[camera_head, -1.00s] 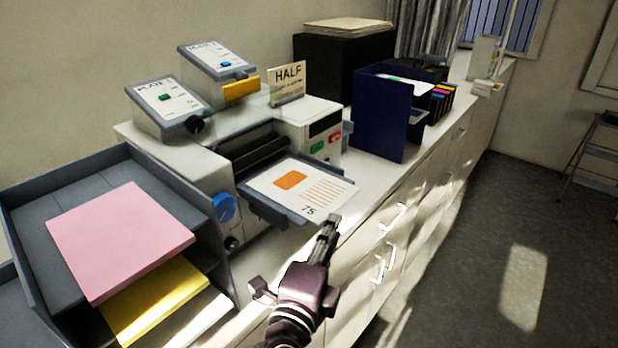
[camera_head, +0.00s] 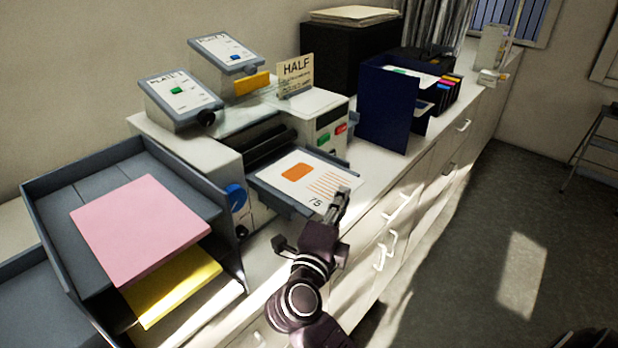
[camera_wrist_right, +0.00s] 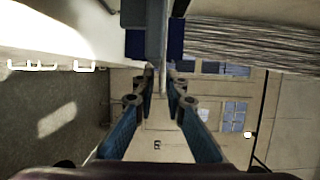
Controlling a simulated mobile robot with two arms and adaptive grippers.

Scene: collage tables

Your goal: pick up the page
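The page (camera_head: 300,174) is white with an orange block, orange lines and the number 75. It lies on the grey output tray (camera_head: 272,199) of the white press. My right gripper (camera_head: 341,203) is at the page's near right corner and covers a little of it. In the right wrist view the two fingers of the gripper (camera_wrist_right: 162,78) stand apart, with a gap between the tips. A thin pale strip, perhaps the page edge-on, shows between them; I cannot tell if they touch it. My left gripper is not in view.
A grey paper tray (camera_head: 60,205) with pink sheets (camera_head: 140,228) and yellow sheets (camera_head: 172,285) stands at left. A navy holder (camera_head: 387,108) stands to the right.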

